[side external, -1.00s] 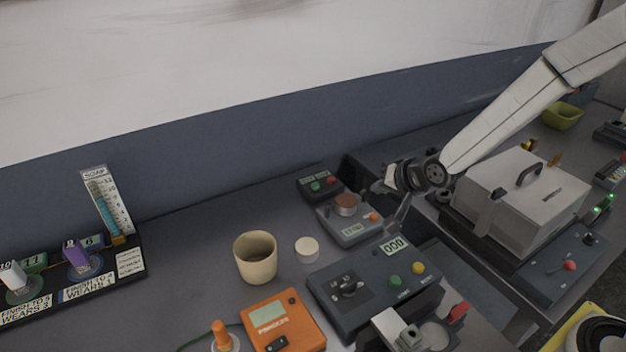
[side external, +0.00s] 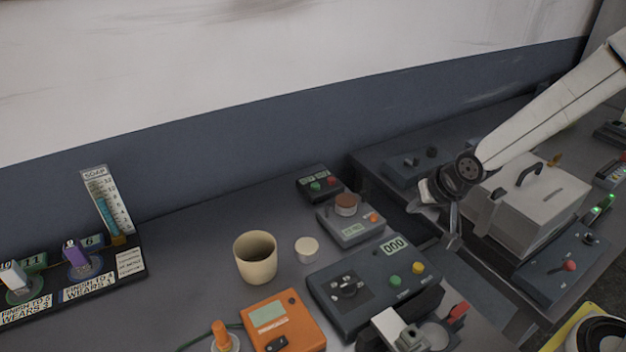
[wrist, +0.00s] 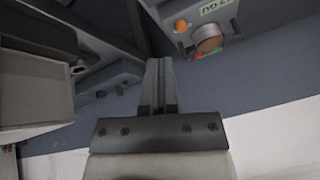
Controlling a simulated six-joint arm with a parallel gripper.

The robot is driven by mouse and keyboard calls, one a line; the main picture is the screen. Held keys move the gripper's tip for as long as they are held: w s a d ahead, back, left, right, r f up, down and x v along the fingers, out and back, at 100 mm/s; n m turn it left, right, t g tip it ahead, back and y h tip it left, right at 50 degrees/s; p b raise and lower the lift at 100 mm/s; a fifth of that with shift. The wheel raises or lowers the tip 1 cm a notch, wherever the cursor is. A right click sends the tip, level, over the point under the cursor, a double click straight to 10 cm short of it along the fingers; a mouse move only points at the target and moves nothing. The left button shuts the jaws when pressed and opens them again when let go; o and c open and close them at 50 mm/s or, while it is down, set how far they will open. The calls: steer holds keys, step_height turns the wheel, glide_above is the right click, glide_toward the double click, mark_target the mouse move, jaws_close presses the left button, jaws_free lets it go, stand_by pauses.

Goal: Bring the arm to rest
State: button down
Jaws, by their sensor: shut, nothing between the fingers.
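My gripper (side external: 454,240) hangs in the side external view, above the gap between the bench's middle devices and the white lidded box. It points down. In the wrist view its two fingers (wrist: 158,62) lie together, with nothing between them. The arm comes in from the upper right and passes in front of part of the white box.
The white box (side external: 545,195) with a black handle stands close to the right of my gripper. The dark control box (side external: 370,285) and a small grey device with a brown-topped disc (side external: 350,222) stand left. A beige cup (side external: 256,262) stands farther left.

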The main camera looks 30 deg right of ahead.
steer(key=s+d+n+g, duration=0.1)
steer(key=s+n+g, duration=0.2)
steer(key=s, duration=0.7)
steer(key=shift+s+d+n, duration=0.15)
steer(key=shift+d+n, duration=0.2)
steer(key=shift+n, duration=0.25)
